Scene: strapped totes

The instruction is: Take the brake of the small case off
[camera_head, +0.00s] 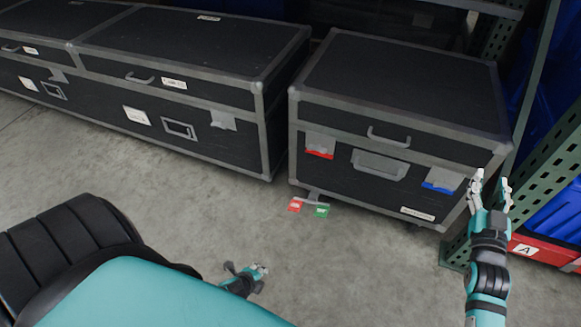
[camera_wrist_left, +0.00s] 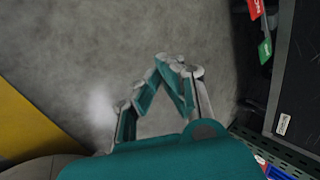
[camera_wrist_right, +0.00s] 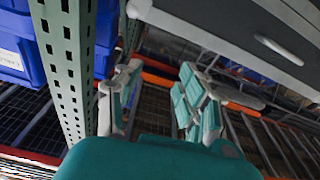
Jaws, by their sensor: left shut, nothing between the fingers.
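The small case (camera_head: 395,95), black with grey edges, stands on the floor at the right in the head view. Below its lower left front corner, a caster brake shows a red pedal (camera_head: 295,205) and a green pedal (camera_head: 321,211). In the left wrist view the red pedal (camera_wrist_left: 256,8) and the green pedal (camera_wrist_left: 265,50) are at the upper right. My left gripper (camera_head: 260,269) is shut and empty, low over the floor, nearer me than the pedals and apart from them. My right gripper (camera_head: 491,184) is open and empty before the case's right front corner.
A long row of larger black cases (camera_head: 180,85) stands left of the small case, with a narrow gap between. A green perforated rack post (camera_head: 545,150) and blue bins (camera_head: 560,215) are close on the right. The floor (camera_head: 190,195) in front is clear.

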